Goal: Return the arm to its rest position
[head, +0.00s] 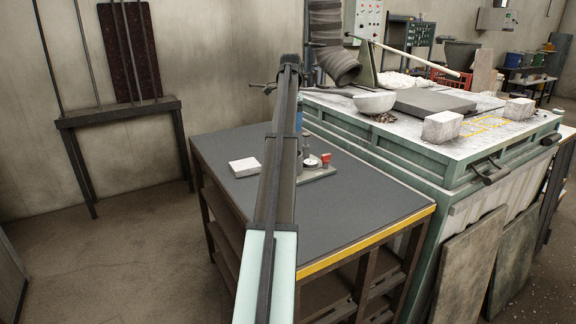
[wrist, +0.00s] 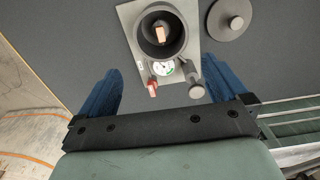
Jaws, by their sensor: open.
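My gripper (wrist: 162,66) shows in the wrist view as two blue fingers spread wide apart. Nothing is between them in their grip. They hang above the grey tabletop (head: 350,195), near a small fixture plate (wrist: 128,14) with a dark round cup, a dial and a red-tipped part. In the head view my arm stretches from the bottom over the table. A bit of blue finger (head: 299,117) shows behind the arm, which hides most of the gripper.
A pale block (head: 244,167) lies on the table left of my arm. The red-tipped part (head: 326,158) stands on the fixture to its right. Pale bricks (head: 442,126) and a dark slab (head: 433,103) lie on the furnace. The table's front right is clear.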

